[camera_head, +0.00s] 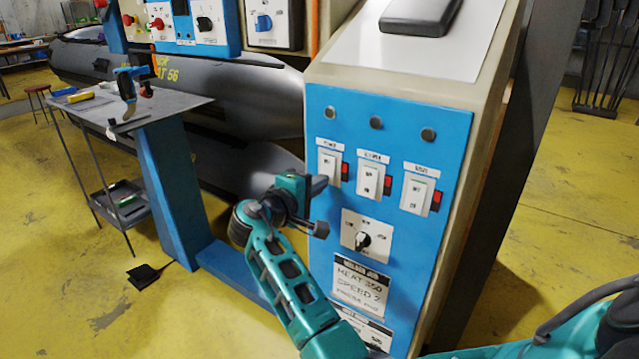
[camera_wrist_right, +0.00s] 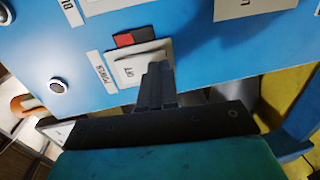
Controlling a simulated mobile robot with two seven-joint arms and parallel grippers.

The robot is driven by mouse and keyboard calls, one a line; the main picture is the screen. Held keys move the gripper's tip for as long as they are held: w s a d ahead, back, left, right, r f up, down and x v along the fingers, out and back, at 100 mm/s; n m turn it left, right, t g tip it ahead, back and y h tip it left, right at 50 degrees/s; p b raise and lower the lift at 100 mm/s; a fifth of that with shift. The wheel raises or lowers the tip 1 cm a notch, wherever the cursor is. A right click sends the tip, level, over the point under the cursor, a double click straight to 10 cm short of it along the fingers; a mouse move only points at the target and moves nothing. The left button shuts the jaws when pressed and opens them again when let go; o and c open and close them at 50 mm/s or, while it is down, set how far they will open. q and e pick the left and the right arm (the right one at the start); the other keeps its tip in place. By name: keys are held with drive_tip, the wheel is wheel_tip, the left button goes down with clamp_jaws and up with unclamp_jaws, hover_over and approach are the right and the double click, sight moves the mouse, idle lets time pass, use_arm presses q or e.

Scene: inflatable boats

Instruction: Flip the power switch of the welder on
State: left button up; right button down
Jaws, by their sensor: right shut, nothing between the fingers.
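The welder's blue control panel (camera_head: 390,140) carries a row of three white rocker switches with red-and-black pieces beside them. The power switch (camera_head: 328,167) is the leftmost one; it also shows in the right wrist view (camera_wrist_right: 127,70), next to a label reading POWER. Its rocker position is not clear. My right gripper (camera_head: 318,184) is just in front of the panel, at the lower left of the power switch. In the right wrist view its fingers (camera_wrist_right: 156,75) are together and empty, with the tips over the switch's edge. I cannot tell whether they touch it. My left gripper is not in view.
Two more switches (camera_head: 372,181) (camera_head: 417,194) stand right of the power switch, with a rotary knob (camera_head: 363,240) below. Round indicators (camera_head: 376,122) sit above. A tool table (camera_head: 150,107) and a grey inflatable boat (camera_head: 240,95) are at left. Yellow floor there is mostly open.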

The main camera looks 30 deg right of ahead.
idle(0.4)
drive_tip(key=shift+w+d+h+b, duration=0.1)
drive_tip(key=shift+d+h+b, duration=0.15)
drive_tip(key=shift+h+b, duration=0.25)
drive_tip(key=shift+f, duration=0.1)
